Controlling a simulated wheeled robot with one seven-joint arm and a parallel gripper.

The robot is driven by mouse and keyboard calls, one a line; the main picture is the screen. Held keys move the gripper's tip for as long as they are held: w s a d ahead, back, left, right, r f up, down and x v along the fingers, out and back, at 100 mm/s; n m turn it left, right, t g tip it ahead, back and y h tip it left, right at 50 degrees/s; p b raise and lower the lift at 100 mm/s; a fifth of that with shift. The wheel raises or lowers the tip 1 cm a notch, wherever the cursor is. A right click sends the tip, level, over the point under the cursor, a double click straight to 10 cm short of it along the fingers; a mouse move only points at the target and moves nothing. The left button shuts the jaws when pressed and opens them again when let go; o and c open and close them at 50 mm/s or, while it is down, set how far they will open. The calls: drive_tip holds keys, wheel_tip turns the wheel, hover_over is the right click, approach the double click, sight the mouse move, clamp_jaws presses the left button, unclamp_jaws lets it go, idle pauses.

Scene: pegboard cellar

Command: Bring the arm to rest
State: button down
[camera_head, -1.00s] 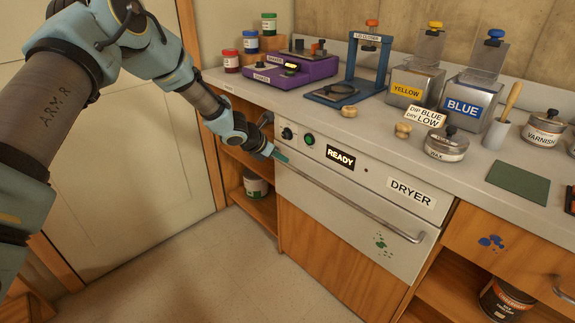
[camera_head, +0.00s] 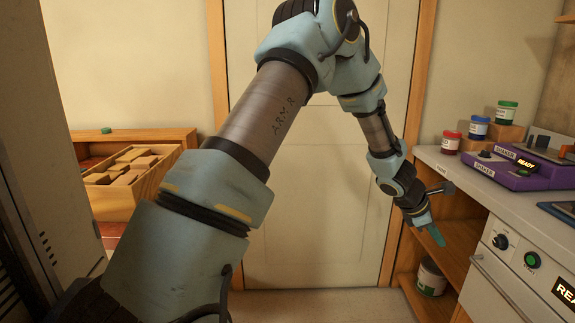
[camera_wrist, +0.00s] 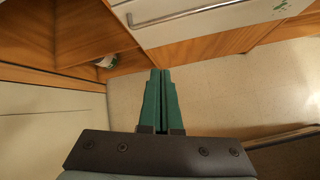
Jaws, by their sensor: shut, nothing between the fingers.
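My gripper (camera_head: 434,237) is at the end of my raised and bent arm, in front of the open wooden shelf left of the dryer. Its green fingers point down and to the right. In the wrist view the gripper (camera_wrist: 160,72) shows its two fingers pressed together, with nothing between them. The fingers are apart from the dryer (camera_head: 492,282) and its handle.
A white counter (camera_head: 470,185) runs along the right, with a purple shaker (camera_head: 510,172) and small paint jars (camera_head: 479,127) on it. A can (camera_head: 431,277) stands on the low shelf. A wooden drawer of blocks (camera_head: 125,180) is at left. A closed door (camera_head: 300,200) is behind my arm.

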drive_tip(key=w+a+r+m+t+y+p, duration=0.1)
drive_tip(key=a+r+m+y, duration=0.3)
drive_tip(key=a, duration=1.4)
drive_tip(key=a+r+m+y+p, duration=0.1)
drive_tip(key=a+r+m, duration=0.5)
drive_tip(key=a, duration=1.3)
drive_tip(key=s+a+m+y, duration=0.2)
drive_tip(key=s+a+m, duration=0.2)
drive_tip(key=a, duration=0.8)
drive_tip(key=shift+s+a+r+m+y+p, duration=0.35)
drive_tip(key=shift+s+a+r+y, duration=0.1)
drive_tip(key=shift+s, duration=0.55)
